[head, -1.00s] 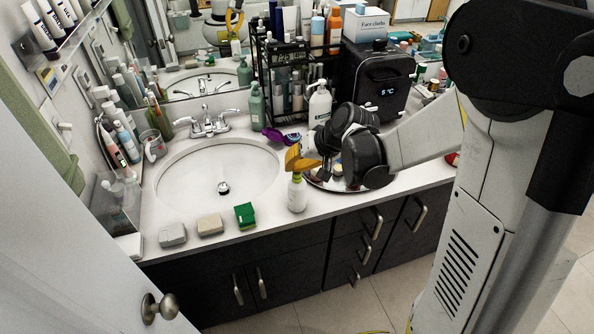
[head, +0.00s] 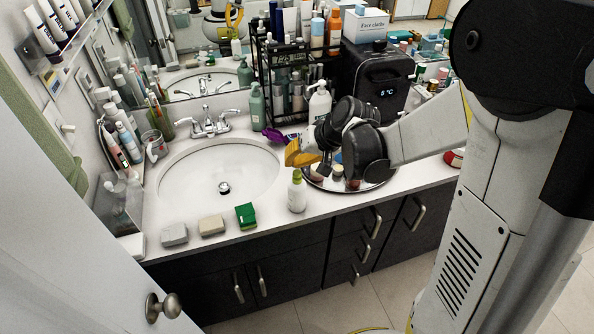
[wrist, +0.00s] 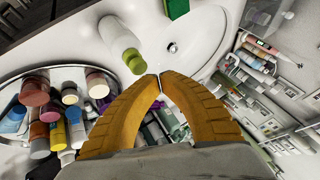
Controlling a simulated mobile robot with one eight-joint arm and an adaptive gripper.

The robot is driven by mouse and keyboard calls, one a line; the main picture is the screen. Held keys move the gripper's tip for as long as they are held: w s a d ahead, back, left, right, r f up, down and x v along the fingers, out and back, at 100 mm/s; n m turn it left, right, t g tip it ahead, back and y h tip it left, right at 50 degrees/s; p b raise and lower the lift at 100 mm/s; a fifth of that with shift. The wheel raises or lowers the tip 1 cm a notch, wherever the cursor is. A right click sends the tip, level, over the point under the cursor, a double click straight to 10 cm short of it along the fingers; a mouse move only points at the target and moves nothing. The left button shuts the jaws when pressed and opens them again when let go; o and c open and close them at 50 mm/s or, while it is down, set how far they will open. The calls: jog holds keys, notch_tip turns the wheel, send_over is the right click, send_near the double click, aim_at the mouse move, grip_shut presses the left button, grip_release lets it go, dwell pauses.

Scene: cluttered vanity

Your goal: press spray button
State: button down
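A small white bottle with a yellow-green top (head: 297,194) stands upright on the counter at the right front of the sink. It also shows in the wrist view (wrist: 116,34), with its green top beside my fingertips. My gripper (head: 290,160) has yellow fingers and hangs just above the bottle, with a small gap to its top in the head view. In the wrist view the fingertips (wrist: 159,76) meet with nothing visible between them. The button itself is too small to make out.
A round mirrored tray (head: 322,187) with several small bottles is right of the bottle. A green sponge (head: 246,215) and two soap bars lie along the front edge. The sink basin (head: 205,172) is empty. A white pump bottle (head: 319,104) stands behind my gripper.

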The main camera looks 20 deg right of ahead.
jog(key=shift+r+p, duration=1.7)
jog(key=shift+r, duration=0.7)
jog(key=s+n+t+h+b, duration=0.1)
jog(key=s+h+b, duration=0.3)
jog(key=s+b, duration=0.5)
jog(key=s+d, duration=0.1)
jog(key=s, duration=1)
jog(key=shift+s+n, duration=0.3)
jog(key=shift+s, duration=0.05)
